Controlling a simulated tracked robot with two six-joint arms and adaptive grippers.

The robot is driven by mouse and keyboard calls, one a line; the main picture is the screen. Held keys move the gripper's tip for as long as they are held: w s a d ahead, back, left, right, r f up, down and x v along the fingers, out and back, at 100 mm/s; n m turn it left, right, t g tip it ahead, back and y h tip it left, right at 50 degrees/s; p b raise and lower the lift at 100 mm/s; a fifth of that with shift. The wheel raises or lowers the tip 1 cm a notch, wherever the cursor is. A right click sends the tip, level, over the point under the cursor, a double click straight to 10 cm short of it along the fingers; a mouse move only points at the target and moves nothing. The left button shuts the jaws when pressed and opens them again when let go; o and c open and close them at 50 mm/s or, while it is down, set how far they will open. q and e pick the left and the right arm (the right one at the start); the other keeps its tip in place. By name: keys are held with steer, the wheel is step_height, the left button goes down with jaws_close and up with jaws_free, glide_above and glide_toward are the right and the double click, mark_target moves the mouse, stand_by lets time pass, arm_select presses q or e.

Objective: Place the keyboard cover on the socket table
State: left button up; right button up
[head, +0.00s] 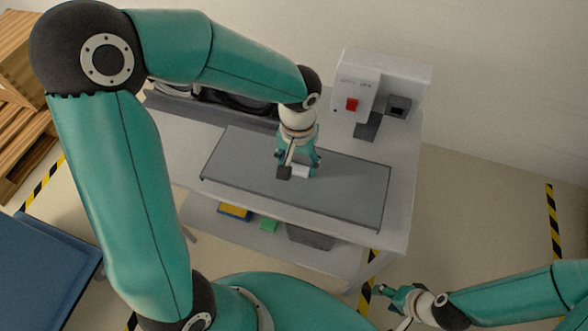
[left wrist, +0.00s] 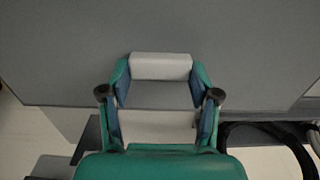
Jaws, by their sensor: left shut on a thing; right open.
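The keyboard cover (head: 345,190) is a flat, wide grey slab with a pale handle (head: 301,171). It is level on or just over the light grey socket table (head: 398,232); I cannot tell whether it touches. My left gripper (head: 298,170) points down at the middle of the cover and is shut on its handle. In the left wrist view the handle (left wrist: 160,66) sits between the fingers, with the cover (left wrist: 60,60) spreading around it. What lies under the cover is hidden. My right gripper (head: 389,302) is open and empty, low in front of the table.
A white box with a red switch (head: 352,105) and a dark socket (head: 398,106) stand at the table's back right. A dark rail with black items (head: 245,103) runs along the back left. A lower shelf holds small bins (head: 235,211). A blue surface (head: 45,275) is at left.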

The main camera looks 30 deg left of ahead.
mark_target(297, 173)
arm_select(q)
steer(key=shift+f, duration=2.3)
steer(key=shift+f, duration=0.1)
steer(key=o, duration=1)
step_height(297, 173, up, 12)
steer(key=shift+r, duration=0.15)
